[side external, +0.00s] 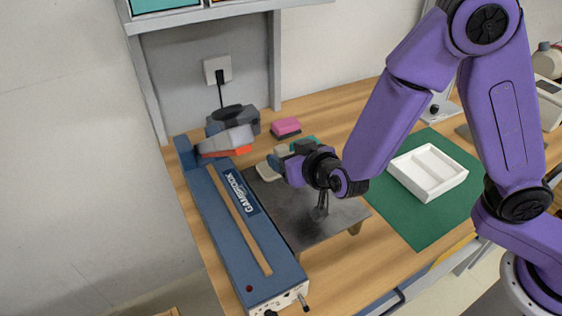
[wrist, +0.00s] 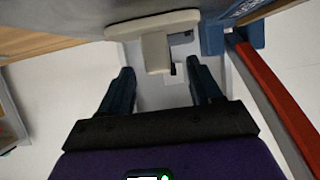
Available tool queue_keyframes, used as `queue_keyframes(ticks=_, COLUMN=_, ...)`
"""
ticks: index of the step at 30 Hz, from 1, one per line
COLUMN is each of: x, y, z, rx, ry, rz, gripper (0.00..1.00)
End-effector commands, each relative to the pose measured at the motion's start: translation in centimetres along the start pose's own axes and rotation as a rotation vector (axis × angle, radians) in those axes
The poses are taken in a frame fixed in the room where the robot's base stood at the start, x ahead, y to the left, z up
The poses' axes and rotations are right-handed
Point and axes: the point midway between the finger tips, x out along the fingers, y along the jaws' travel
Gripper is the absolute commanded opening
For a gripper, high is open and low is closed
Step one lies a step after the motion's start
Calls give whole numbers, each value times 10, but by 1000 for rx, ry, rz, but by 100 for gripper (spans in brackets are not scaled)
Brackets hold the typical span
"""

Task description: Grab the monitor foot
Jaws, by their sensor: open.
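A beige piece (wrist: 155,48), which looks like the monitor foot, is at the top middle of the wrist view, with a wide bar and a block hanging below it. It lies ahead of and roughly between the two dark fingertips of my gripper (wrist: 160,78), and I see no clear contact. My gripper is open, with nothing held. In the side view my gripper (side external: 280,162) is low over the dark plate's far end, and a beige part (side external: 267,172) shows beside it. The rest of that part is hidden by my gripper.
A dark plate (side external: 305,222) on wooden legs lies below my arm. A long blue box (side external: 232,232) with a wooden strip runs along its left. A grey tool with an orange base (side external: 228,142) and a pink block (side external: 285,127) stand behind. A white tray (side external: 430,168) sits on a green mat (side external: 415,222).

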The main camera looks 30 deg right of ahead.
Motion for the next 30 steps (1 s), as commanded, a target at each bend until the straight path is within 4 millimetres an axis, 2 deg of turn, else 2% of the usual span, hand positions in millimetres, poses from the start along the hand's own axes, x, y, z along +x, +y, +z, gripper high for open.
queue_keyframes(ticks=9, x=42, y=4, z=1, rx=0, ry=-1, rz=2, gripper=64)
queue_keyframes(ticks=19, x=48, y=4, z=0, rx=0, ry=0, rz=0, gripper=64)
queue_keyframes(ticks=20, x=48, y=4, z=0, rx=0, ry=0, rz=0, gripper=57)
queue_keyframes(ticks=21, x=48, y=4, z=0, rx=0, ry=0, rz=0, gripper=44)
queue_keyframes(ticks=25, x=48, y=4, z=0, rx=0, ry=0, rz=0, gripper=3)
queue_keyframes(ticks=30, x=48, y=4, z=0, rx=0, ry=1, rz=0, gripper=3)
